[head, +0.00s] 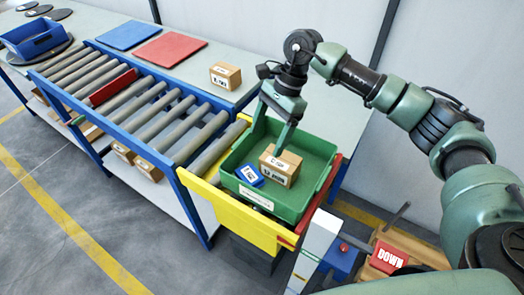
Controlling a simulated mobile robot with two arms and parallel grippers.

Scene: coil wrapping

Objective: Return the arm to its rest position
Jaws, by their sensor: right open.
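My right arm comes in from the right, and its green gripper (267,140) points down over the green bin (318,150). Its two fingers are apart and nothing is held between them. A cardboard box (281,167) with a white label lies in the bin, just under the nearer fingertip; I cannot tell whether they touch. A small blue box (249,175) with a white label lies in the bin to its left. My left gripper is not in view.
The bin sits in a yellow-fronted frame (235,215) at the end of a roller conveyor (150,110). Another cardboard box (225,75) stands on the table behind. Red and blue mats and a blue tray (34,38) lie farther left.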

